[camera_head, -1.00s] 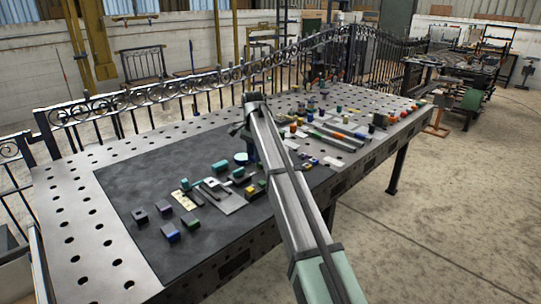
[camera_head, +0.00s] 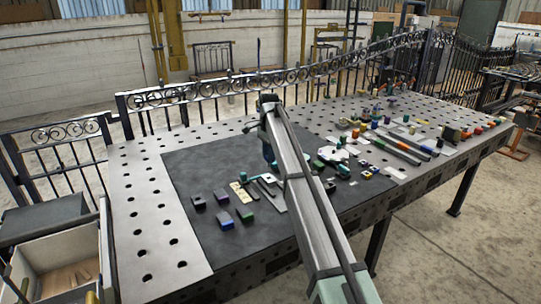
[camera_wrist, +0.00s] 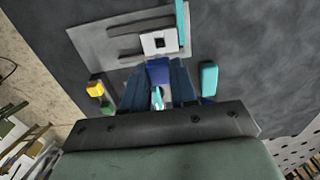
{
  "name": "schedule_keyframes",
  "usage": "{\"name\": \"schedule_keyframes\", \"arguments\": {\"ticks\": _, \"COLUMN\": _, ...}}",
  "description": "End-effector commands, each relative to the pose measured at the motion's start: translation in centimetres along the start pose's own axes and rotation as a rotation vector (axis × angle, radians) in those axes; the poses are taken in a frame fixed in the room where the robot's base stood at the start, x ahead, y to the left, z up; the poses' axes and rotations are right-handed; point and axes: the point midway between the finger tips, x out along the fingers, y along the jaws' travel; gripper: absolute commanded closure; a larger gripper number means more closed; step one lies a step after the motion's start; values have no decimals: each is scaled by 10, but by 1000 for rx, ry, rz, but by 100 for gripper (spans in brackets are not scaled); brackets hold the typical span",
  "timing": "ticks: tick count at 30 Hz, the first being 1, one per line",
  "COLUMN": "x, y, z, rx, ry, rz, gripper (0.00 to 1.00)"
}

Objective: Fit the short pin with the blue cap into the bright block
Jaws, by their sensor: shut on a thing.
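The bright block (camera_wrist: 159,42) shows in the wrist view as a pale square with a dark square hole, on a flat grey plate (camera_wrist: 88,42). My gripper (camera_wrist: 156,76) is shut on the short pin; its blue cap (camera_wrist: 158,72) shows between the dark blue fingers. The cap appears just short of the block, on my side of its hole. The pin's lower part is hidden, and I cannot tell its height above the plate. In the head view my gripper (camera_head: 268,152) is over the dark mat near the plate, partly hidden by my arm.
A teal block (camera_wrist: 209,78) lies right of my fingers and a yellow block (camera_wrist: 95,88) left. A teal bar (camera_wrist: 181,22) stands beside the bright block. Black (camera_head: 198,202), purple (camera_head: 221,196), blue (camera_head: 225,219) and green (camera_head: 245,214) blocks lie on the mat (camera_head: 190,170).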

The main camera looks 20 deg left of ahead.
Motion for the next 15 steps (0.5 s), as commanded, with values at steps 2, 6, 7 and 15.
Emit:
{"name": "schedule_keyframes", "arguments": {"ticks": 2, "x": 1, "y": 0, "z": 0, "rx": 4, "ry": 0, "rz": 0, "gripper": 100}}
{"name": "schedule_keyframes", "arguments": {"ticks": 6, "x": 6, "y": 0, "z": 0, "rx": 4, "ry": 0, "rz": 0, "gripper": 100}}
{"name": "schedule_keyframes", "arguments": {"ticks": 7, "x": 8, "y": 0, "z": 0, "rx": 4, "ry": 0, "rz": 0, "gripper": 100}}
{"name": "schedule_keyframes", "arguments": {"ticks": 15, "x": 26, "y": 1, "z": 0, "rx": 3, "ry": 0, "rz": 1, "gripper": 100}}
